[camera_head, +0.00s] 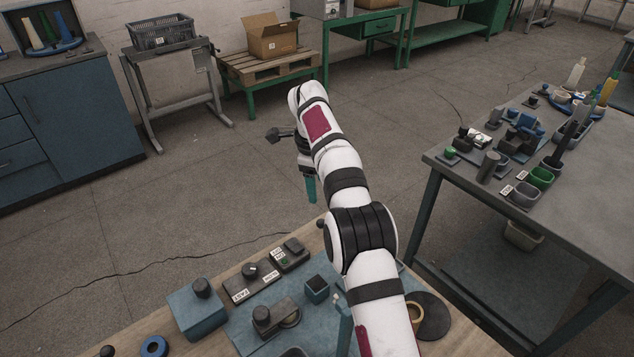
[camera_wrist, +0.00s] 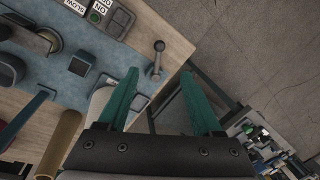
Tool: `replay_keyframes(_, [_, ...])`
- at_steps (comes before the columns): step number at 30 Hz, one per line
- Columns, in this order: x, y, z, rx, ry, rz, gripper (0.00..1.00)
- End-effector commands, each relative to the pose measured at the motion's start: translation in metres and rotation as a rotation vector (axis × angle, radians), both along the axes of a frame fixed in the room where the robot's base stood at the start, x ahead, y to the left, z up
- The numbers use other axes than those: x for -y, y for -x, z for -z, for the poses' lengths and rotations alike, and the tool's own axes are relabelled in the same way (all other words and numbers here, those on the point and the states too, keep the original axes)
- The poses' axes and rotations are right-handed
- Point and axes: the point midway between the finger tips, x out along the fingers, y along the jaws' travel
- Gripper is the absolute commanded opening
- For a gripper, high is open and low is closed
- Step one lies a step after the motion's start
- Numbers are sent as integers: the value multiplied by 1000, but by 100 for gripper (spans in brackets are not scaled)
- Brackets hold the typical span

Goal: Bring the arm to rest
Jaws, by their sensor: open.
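My gripper (camera_head: 311,188) hangs at the end of my white arm, beyond the far edge of the wooden bench in the head view. Its teal fingers point down. In the wrist view its two teal fingers (camera_wrist: 160,76) are spread wide, with nothing held between them. A grey knobbed lever (camera_wrist: 158,50) at the bench edge shows beyond the gap between the fingertips, apart from them. My arm is raised and reaches out over the bench, hiding part of it.
The wooden bench (camera_head: 127,330) carries a blue mat (camera_head: 243,332), a black control box (camera_head: 289,255) and a knob box (camera_head: 251,276). A grey table (camera_head: 590,195) with cups and cones stands right. A pallet stand (camera_head: 268,68) holds a carton (camera_head: 272,38). Open floor (camera_head: 200,190) lies between.

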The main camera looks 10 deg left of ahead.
Motion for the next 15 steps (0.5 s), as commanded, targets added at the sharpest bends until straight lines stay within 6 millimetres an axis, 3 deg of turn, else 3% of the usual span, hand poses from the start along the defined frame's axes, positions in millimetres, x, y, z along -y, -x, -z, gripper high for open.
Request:
replay_keyframes(8, [0, 0, 0, 0, 0, 0, 67])
replay_keyframes(11, [8, 6, -12, -8, 3, -42, 67])
replay_keyframes(14, [37, 40, -52, -44, 12, -206, 67])
replay_keyframes(15, [53, 65, -69, -63, 14, -302, 67])
